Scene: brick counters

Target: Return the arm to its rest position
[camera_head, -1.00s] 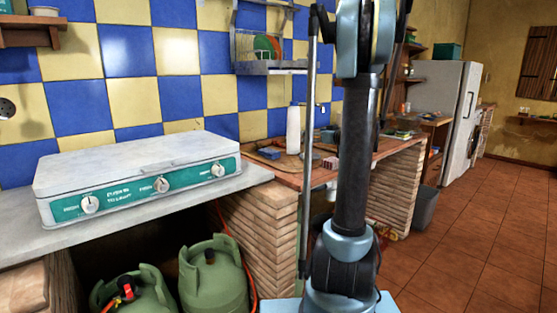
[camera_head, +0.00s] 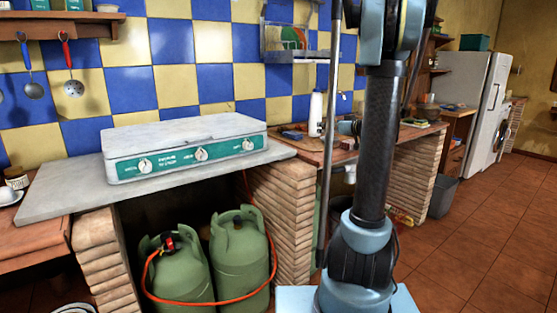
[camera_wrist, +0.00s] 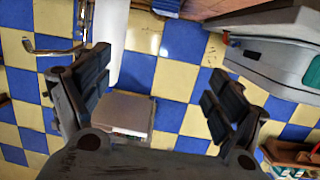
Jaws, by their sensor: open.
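My gripper (camera_wrist: 150,95) shows in the wrist view with its two dark fingers spread wide apart. Nothing is between the fingers; the blue and cream tiled wall shows behind them. My arm (camera_head: 375,150) stands upright in the head view, right of centre. Its upper links run out of the top of the picture, so the gripper is not visible there.
A white stove (camera_head: 185,145) sits on a grey counter slab (camera_head: 60,190), above two green gas cylinders (camera_head: 240,250). A brick counter with a white bottle (camera_head: 316,113) stands behind my arm. A fridge (camera_head: 470,90) is at the back right. The tiled floor (camera_head: 470,250) at right is clear.

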